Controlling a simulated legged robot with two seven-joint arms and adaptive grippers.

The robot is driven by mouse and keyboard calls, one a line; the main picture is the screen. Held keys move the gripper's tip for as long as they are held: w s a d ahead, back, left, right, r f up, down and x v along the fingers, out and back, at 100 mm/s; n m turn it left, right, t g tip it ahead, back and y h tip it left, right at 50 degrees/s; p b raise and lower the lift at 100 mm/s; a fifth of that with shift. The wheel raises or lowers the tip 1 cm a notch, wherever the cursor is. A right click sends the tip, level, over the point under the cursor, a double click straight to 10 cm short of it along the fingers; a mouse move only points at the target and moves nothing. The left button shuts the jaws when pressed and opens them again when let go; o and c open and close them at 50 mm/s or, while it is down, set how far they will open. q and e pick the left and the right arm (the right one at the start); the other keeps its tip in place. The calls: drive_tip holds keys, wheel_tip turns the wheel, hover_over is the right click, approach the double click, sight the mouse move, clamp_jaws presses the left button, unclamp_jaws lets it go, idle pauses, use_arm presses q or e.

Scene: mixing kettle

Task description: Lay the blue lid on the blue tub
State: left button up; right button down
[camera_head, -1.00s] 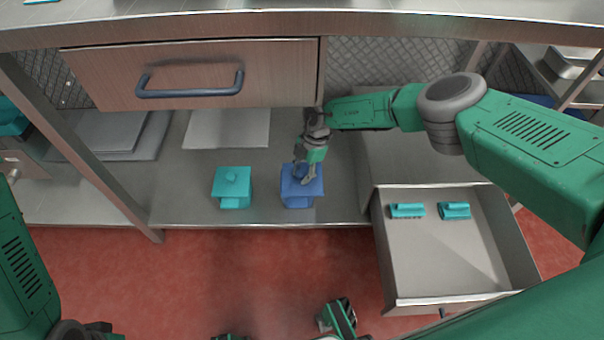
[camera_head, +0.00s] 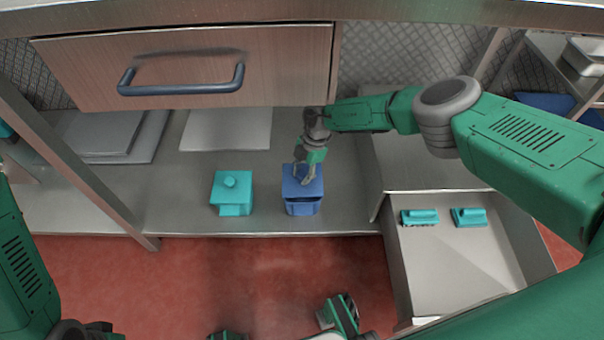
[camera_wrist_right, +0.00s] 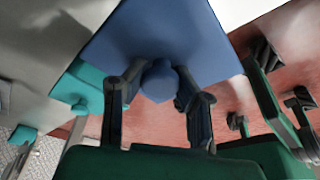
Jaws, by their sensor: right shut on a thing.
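The blue lid (camera_head: 302,180) is a flat square with a round knob, over the blue tub (camera_head: 302,209) on the low metal shelf. A dark strip of the tub's opening shows below the lid's front edge, so the lid does not cover the near side in this view. I cannot tell whether lid and tub touch. My right gripper (camera_head: 304,176) is shut on the lid's knob. In the right wrist view the knob (camera_wrist_right: 159,82) sits between the two fingers and the blue lid (camera_wrist_right: 165,35) hides the tub.
A teal tub with its lid (camera_head: 231,188) stands left of the blue tub. An open metal drawer (camera_head: 450,270) with two teal items is at the right. A wooden drawer (camera_head: 190,70) with a dark handle hangs above. A pale board (camera_head: 226,129) lies behind.

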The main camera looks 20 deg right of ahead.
drive_tip(key=shift+f, duration=0.15)
drive_tip(key=shift+b, duration=0.3)
idle(0.5)
drive_tip(key=shift+f, duration=1.2)
drive_tip(key=shift+f, duration=0.2)
drive_tip(key=c, duration=1.2)
unclamp_jaws()
drive_tip(key=shift+o, duration=0.3)
